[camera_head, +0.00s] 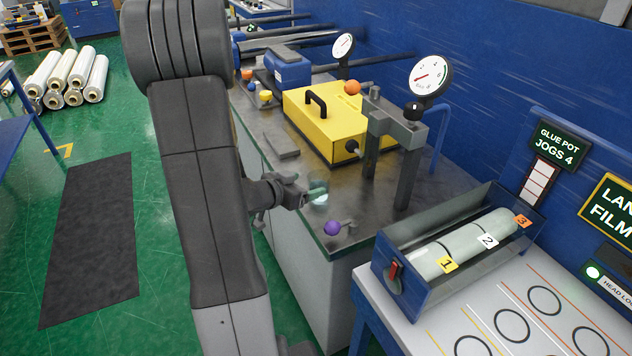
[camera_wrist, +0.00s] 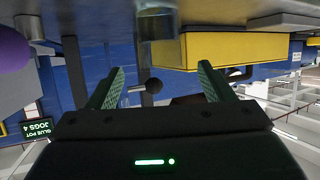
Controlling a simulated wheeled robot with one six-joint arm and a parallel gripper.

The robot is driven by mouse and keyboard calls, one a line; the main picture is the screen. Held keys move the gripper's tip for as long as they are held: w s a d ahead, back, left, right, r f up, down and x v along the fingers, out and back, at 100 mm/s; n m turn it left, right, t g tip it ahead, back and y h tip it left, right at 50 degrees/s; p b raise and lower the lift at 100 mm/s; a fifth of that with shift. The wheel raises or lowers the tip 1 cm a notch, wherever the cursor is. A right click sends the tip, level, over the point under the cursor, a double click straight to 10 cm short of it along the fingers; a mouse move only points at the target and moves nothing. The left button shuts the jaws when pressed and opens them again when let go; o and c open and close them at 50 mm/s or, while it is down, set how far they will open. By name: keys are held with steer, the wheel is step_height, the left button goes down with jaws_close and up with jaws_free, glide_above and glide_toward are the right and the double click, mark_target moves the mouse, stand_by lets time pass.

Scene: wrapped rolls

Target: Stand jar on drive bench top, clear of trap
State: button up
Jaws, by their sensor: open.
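A small clear jar (camera_head: 320,200) with pale contents stands on the grey drive bench top (camera_head: 345,200), near its front edge. In the wrist view, which is upside down, the jar (camera_wrist: 157,22) shows in line with the gap between my fingers. My gripper (camera_head: 313,190) is open, its green-padded fingers spread (camera_wrist: 160,66). In the head view a finger overlaps the jar; whether it touches I cannot tell. I cannot clearly tell which thing is the trap.
A purple knob (camera_head: 332,228) sits right by the jar at the bench corner. A yellow box (camera_head: 318,118) with a black handle stands behind, and a grey post frame (camera_head: 405,180) to the right. A flat dark plate (camera_head: 282,145) lies left. A blue roll trough (camera_head: 400,290) is front right.

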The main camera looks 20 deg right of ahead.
steer(key=shift+v, duration=1.8)
steer(key=shift+d, duration=0.1)
steer(key=shift+c, duration=0.4)
